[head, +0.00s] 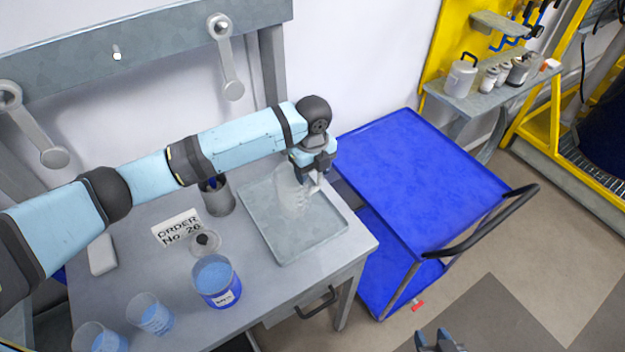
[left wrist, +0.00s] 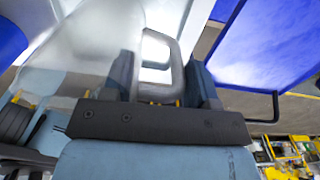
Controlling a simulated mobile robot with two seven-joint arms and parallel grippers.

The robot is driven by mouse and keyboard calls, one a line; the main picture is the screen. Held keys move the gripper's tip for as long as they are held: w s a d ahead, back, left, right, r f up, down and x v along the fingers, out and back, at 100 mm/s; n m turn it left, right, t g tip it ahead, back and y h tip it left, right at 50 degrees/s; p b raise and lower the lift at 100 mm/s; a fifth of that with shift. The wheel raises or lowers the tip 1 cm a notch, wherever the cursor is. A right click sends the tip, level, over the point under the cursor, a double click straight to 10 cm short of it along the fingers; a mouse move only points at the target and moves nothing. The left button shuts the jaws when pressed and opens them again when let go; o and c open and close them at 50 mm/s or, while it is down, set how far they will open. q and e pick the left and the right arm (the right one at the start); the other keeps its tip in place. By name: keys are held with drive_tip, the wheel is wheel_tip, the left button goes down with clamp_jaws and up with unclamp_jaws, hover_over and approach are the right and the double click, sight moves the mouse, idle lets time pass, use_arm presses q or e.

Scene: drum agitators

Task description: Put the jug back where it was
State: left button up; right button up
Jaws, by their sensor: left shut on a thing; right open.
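A clear, see-through jug (head: 292,192) is over the grey tray (head: 302,247) on the workbench. My left gripper (head: 318,176) is shut on its handle. The left wrist view shows the jug's body (left wrist: 75,50) at left and its loop handle (left wrist: 160,91) between the two fingers (left wrist: 163,85). I cannot tell whether the jug's base touches the tray. My right gripper (head: 440,342) is open and empty at the bottom edge of the head view, over the floor.
Blue-filled beakers (head: 217,284) stand at the bench front, near a sign (head: 176,227) reading "ORDER No. 20". A dark grey cup (head: 217,199) is left of the tray. A blue cart (head: 420,170) stands right of the bench. A side shelf (head: 490,98) holds white containers.

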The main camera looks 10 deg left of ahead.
use_arm(q)
drive_tip(key=shift+f, duration=2.15)
drive_tip(key=o, duration=1.3)
drive_tip(key=shift+f, duration=0.1)
drive_tip(key=shift+o, duration=0.2)
wheel_tip(320, 180, up, 11)
drive_tip(key=shift+f+b, duration=0.1)
drive_tip(key=shift+b, duration=0.35)
drive_tip(key=shift+r, duration=0.75)
